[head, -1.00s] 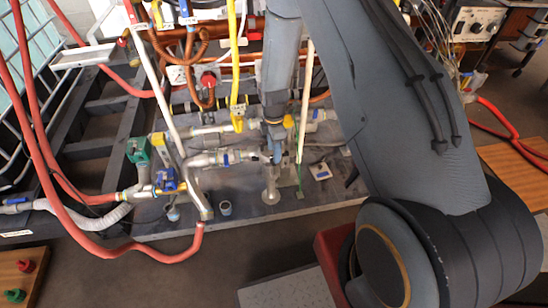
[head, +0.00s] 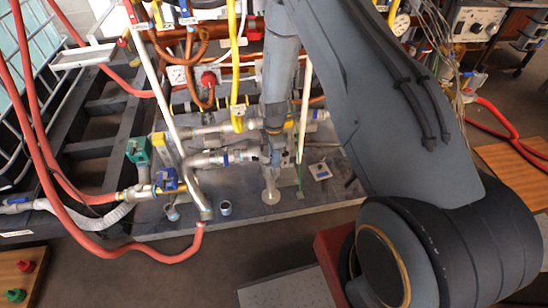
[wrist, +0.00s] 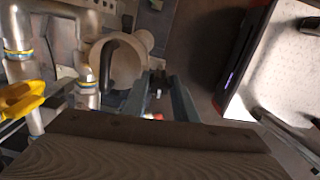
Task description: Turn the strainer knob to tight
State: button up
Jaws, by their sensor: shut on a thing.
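In the head view, my gripper (head: 277,155) points down among the pipes at the middle of the bench. It is above a pale upright fitting (head: 270,190) with a round foot. In the wrist view, the two dark fingers of my gripper (wrist: 157,100) stand a small gap apart beside a round pale body (wrist: 112,65) with a dark curved bar across it. My gripper is shut on the strainer knob, which is largely hidden by the fingers and the wrist. I cannot read any tight mark or the knob's angle.
Blue-handled valves (head: 166,180) and a green valve (head: 138,150) stand to the left. A yellow valve handle (head: 237,118) is just left of my wrist. Red hoses (head: 75,235) loop at the far left.

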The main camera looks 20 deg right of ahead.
jog(key=shift+m, duration=0.3)
jog(key=m, duration=1.3)
jog(key=shift+b, duration=0.35)
jog(key=shift+w+m, duration=0.1)
jog(key=shift+m, duration=2.4)
jog(key=o, duration=1.1)
